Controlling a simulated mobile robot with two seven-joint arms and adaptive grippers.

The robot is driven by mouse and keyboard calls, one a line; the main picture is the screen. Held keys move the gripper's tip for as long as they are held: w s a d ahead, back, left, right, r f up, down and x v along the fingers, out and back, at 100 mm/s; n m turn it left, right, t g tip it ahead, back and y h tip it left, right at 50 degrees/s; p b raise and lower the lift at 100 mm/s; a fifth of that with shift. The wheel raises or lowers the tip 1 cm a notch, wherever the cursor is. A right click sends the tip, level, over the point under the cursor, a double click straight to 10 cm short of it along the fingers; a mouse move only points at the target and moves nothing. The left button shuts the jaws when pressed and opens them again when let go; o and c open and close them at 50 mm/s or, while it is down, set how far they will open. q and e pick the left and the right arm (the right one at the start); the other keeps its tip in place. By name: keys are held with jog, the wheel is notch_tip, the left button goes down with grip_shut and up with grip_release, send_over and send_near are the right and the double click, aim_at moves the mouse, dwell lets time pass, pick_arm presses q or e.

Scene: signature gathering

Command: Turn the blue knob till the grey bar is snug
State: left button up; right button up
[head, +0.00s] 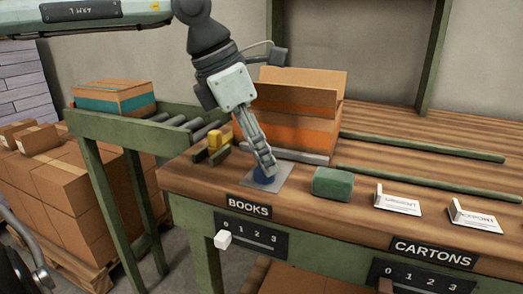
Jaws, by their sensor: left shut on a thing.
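The blue knob (266,184) sits on a grey plate (277,178) near the front edge of the wooden bench, behind the BOOKS label. My left gripper (266,168) comes down on it from above, shut on the knob and hiding much of it. The grey bar (310,158) lies low along the front of an open carton (310,133) with an orange band, just behind the knob. I cannot tell whether the bar touches the carton. My right gripper is not in view.
A green block (332,184) and two white cards (398,199) (474,214) lie right of the knob. Yellow pieces (215,139) stand to its left, by a roller conveyor (178,122) carrying a carton (114,98). Two green rails (425,147) run along the bench.

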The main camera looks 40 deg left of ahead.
pick_arm(q)
jog(key=m+p, duration=0.1)
jog(key=m, duration=0.1)
jog(key=m+g+h+p, duration=0.1)
jog(key=m, duration=0.2)
jog(key=shift+w+a+r+g, duration=0.1)
jog(key=shift+g, duration=0.2)
jog(key=shift+w+m+g+p, duration=0.1)
jog(key=shift+m+g+p, duration=0.45)
jog(key=shift+m, duration=1.05)
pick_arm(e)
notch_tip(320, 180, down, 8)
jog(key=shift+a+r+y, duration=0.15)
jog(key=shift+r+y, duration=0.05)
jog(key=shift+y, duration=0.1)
pick_arm(q)
jog(key=o, duration=1.2)
jog(key=shift+h, duration=0.3)
jog(key=shift+c, duration=0.2)
jog(key=v, duration=1.2)
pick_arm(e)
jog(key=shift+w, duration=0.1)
